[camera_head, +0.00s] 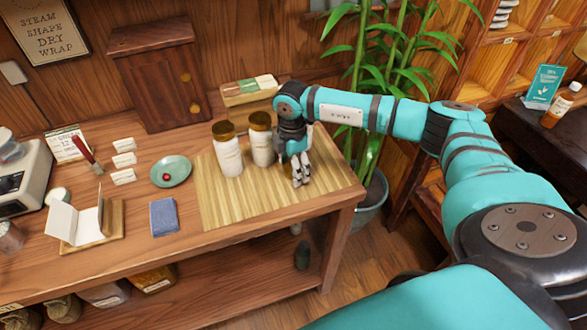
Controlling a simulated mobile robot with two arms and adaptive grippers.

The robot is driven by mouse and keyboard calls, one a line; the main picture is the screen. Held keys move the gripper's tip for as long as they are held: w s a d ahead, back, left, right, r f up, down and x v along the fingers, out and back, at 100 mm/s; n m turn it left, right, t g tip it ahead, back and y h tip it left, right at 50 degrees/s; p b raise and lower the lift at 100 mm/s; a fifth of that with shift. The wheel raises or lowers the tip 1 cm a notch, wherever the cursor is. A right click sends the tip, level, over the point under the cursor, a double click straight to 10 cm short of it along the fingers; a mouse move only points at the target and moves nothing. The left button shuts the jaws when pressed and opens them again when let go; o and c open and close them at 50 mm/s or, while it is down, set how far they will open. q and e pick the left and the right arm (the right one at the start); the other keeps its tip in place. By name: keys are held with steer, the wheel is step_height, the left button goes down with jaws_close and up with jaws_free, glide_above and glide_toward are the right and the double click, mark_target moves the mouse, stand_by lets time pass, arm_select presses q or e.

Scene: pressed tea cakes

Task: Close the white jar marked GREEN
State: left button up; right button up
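Two white jars with brown-gold lids stand upright on the bamboo mat (225,205): the left jar (230,158) and the right jar (262,150). Both lids are on top of the jars. Their labels are too small to read, so I cannot tell which is marked GREEN. My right gripper (301,182) points down over the mat, just right of the right jar. Its fingertips look close together. I cannot tell whether it is open or holds anything, and the hand hides what is behind it. My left gripper is not in view.
A teal saucer (171,171) with a small red item, a blue cloth (164,216) and a card stand (85,222) are on the table's left. A wooden cabinet (155,75) and a long box (249,91) stand at the back. The mat's front is clear.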

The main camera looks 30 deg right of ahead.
steer(key=c, duration=0.5)
steer(key=shift+r, duration=0.1)
steer(key=shift+r+b, duration=0.3)
steer(key=shift+r, duration=0.25)
step_height(320, 180, up, 2)
steer(key=shift+r+b, duration=0.15)
steer(key=shift+b, duration=0.3)
steer(key=s+a+b, duration=0.1)
steer(key=s+a, duration=0.2)
steer(key=s, duration=0.4)
steer(key=s+a+r+b, duration=0.1)
steer(key=s+a+b, duration=0.1)
steer(key=s+a, duration=0.2)
steer(key=s, duration=0.3)
steer(key=shift+a+r, duration=0.2)
